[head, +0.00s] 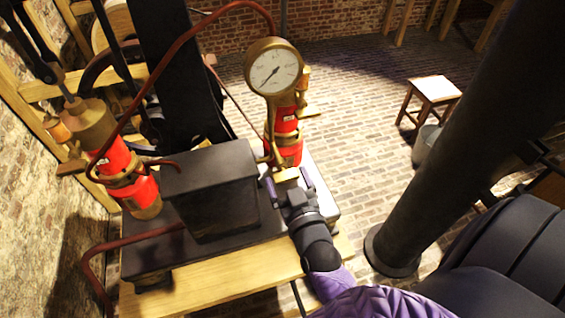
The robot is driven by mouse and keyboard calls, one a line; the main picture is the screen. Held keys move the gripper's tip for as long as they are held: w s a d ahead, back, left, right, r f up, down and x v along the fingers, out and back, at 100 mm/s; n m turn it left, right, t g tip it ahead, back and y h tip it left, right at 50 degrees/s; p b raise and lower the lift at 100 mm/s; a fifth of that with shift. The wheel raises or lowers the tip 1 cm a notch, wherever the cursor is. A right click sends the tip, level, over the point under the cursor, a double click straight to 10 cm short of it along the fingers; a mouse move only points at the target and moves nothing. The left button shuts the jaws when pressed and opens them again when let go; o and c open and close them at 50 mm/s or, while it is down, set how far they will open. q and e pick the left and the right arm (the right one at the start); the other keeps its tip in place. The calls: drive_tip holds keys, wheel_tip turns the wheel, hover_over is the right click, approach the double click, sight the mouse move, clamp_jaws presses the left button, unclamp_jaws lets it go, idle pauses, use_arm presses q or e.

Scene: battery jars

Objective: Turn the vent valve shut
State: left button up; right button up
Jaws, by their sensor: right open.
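A brass fitting (286,174), which looks like the vent valve, sits low at the front of the right-hand brass cylinder with red bands (285,153). My right gripper (287,184) reaches it from the front. Its two purple fingers are apart, one on each side of the fitting's lower end. I cannot tell whether they touch it, and the gripper hides part of it. I cannot tell how far the valve is turned. A round white gauge (274,70) with a brass rim sits above this cylinder. My left gripper is not in view.
A dark box (211,188) stands left of the gripper on the machine's base. A second red-banded brass cylinder (119,160) stands farther left. Dark red pipes (150,85) arch over. A thick dark column (450,140) rises at right. A stool (433,89) stands on open brick floor.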

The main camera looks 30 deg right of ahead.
sight(288, 180)
drive_tip(key=shift+x, duration=1.6)
drive_tip(key=shift+r, duration=0.1)
drive_tip(key=c, duration=1)
drive_tip(key=shift+m, duration=0.8)
drive_tip(key=o, duration=1)
drive_tip(key=v, duration=1)
